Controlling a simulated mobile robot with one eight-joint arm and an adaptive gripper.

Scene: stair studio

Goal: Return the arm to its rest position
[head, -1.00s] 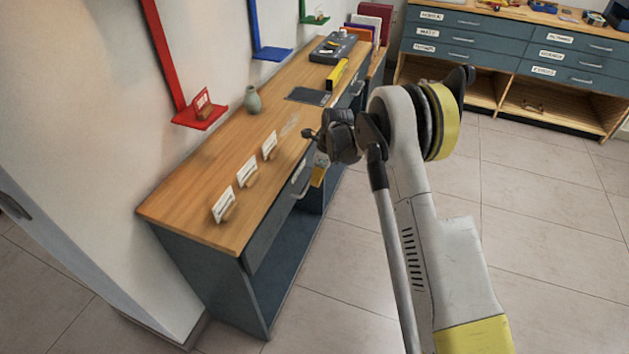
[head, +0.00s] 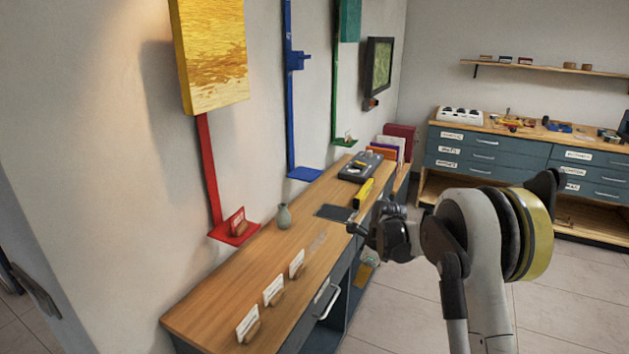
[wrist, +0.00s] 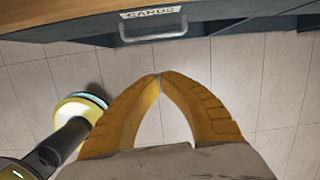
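My arm (head: 484,235) is bent in front of the wooden-topped bench, on its right side in the head view. My gripper (wrist: 158,76) shows in the wrist view with its two yellow fingers curved together, tips meeting and nothing between them. Tiled floor lies beyond the fingers. In the head view a small part of the fingers (head: 367,268) shows below the wrist, beside the bench front; the tips are not clear there.
The bench (head: 225,308) holds card stands (head: 273,290), a vase (head: 284,217) and a yellow level (head: 363,193). A drawer labelled CARDS (wrist: 150,12) with a metal handle (wrist: 153,28) is close to my gripper. Cabinets (head: 485,160) stand at the back. Floor right of the bench is clear.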

